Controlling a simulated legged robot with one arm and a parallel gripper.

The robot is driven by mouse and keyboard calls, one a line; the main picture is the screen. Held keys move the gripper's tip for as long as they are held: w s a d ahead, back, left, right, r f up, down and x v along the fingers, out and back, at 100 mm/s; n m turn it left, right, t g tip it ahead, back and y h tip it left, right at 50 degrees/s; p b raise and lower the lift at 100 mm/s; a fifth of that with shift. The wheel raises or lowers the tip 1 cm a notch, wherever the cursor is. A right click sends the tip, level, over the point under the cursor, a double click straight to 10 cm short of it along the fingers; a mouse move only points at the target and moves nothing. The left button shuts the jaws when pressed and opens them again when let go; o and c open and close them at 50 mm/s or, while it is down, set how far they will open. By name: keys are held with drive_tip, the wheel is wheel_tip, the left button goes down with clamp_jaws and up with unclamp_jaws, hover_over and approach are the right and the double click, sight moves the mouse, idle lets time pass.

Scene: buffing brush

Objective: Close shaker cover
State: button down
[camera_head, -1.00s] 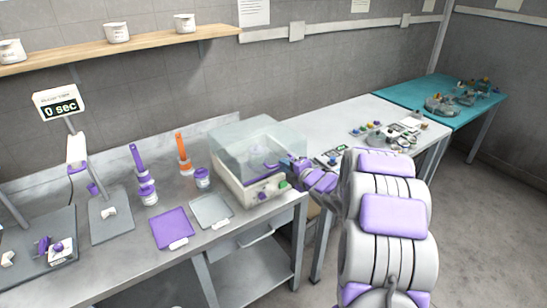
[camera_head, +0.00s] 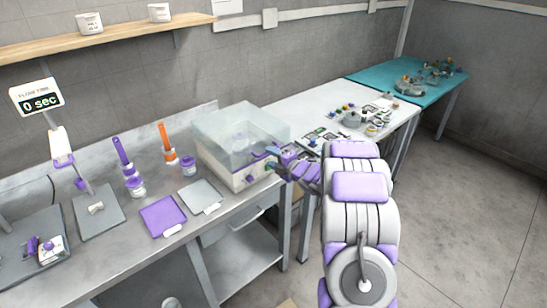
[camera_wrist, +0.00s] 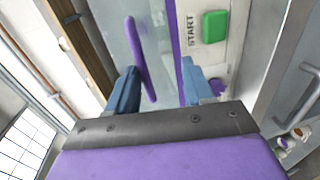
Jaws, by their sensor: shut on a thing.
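The shaker is a white box (camera_head: 250,178) on the metal bench, with a clear cover (camera_head: 240,125) over its top. The cover looks low over the base; I cannot tell whether it is fully seated. My gripper (camera_head: 274,154) is at the shaker's front right corner. The green START button (camera_wrist: 214,26) is on the white front panel beside the right finger. My fingers' contact with the handle is partly hidden.
A grey pad (camera_head: 200,194) and a purple pad (camera_head: 162,215) lie left of the shaker. Purple and orange tools stand behind them. A white table (camera_head: 310,110) with small parts is to the right. Open floor (camera_head: 460,200) lies at the right.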

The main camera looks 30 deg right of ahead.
drive_tip(key=c, duration=0.8)
unclamp_jaws()
drive_tip(key=f, duration=0.2)
drive_tip(key=shift+s+a+f+g, duration=0.25)
drive_tip(key=shift+f+g, duration=0.05)
drive_tip(key=shift+g, duration=0.1)
drive_tip(key=shift+o, duration=0.4)
drive_tip(key=shift+r, duration=0.1)
drive_tip(key=shift+w+r, duration=0.1)
drive_tip(key=shift+r, duration=0.3)
drive_tip(key=c, duration=0.4)
drive_tip(key=shift+d, duration=0.1)
drive_tip(key=shift+o, duration=0.3)
drive_tip(key=shift+s+d, duration=0.15)
drive_tip(key=shift+s, duration=0.25)
drive_tip(key=shift+t, duration=0.3)
drive_tip(key=p+v, duration=0.1)
drive_tip(key=v, duration=1)
drive_tip(key=r+p+v, duration=0.1)
drive_tip(key=v, duration=0.4)
drive_tip(key=shift+s+d+r+p, duration=0.1)
drive_tip(key=shift+d+r+p, duration=0.05)
drive_tip(key=shift+p, duration=0.2)
drive_tip(key=shift+c, duration=0.5)
